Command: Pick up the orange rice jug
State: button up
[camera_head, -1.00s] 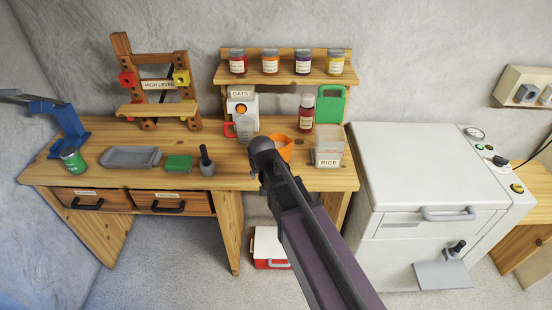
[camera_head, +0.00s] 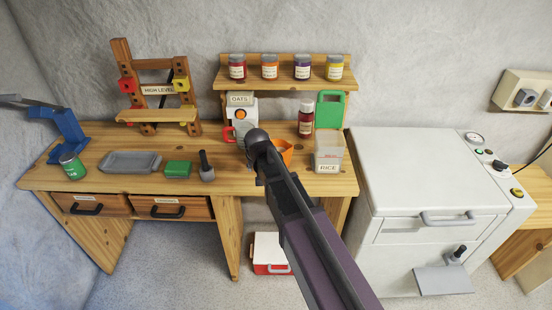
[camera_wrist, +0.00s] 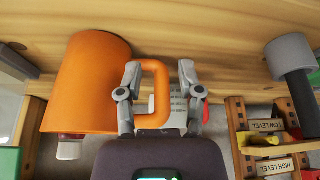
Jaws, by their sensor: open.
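The orange jug (camera_head: 285,150) stands on the wooden workbench, largely hidden behind my arm in the head view. In the wrist view the jug (camera_wrist: 88,80) fills the left side, with its loop handle (camera_wrist: 161,95) pointing toward the middle. My gripper (camera_wrist: 160,74) is open, with its two fingers on either side of the handle's outer bar. The left finger overlaps the handle's opening and the right finger is outside it. I cannot tell whether either finger touches the handle. A clear container labelled RICE (camera_head: 328,153) stands right of the jug.
A jar shelf (camera_head: 285,84) hangs above.

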jog(key=shift+w+a, duration=0.1)
jog(key=shift+w, duration=0.6)
jog(key=shift+w, duration=0.1)
jog(key=w, duration=0.4)
jog(key=shift+w+a, duration=0.25)
jog(key=shift+a, duration=0.15)
jog(key=shift+w+f+b, duration=0.1)
jog(key=shift+f+b, duration=0.45)
grip_shut()
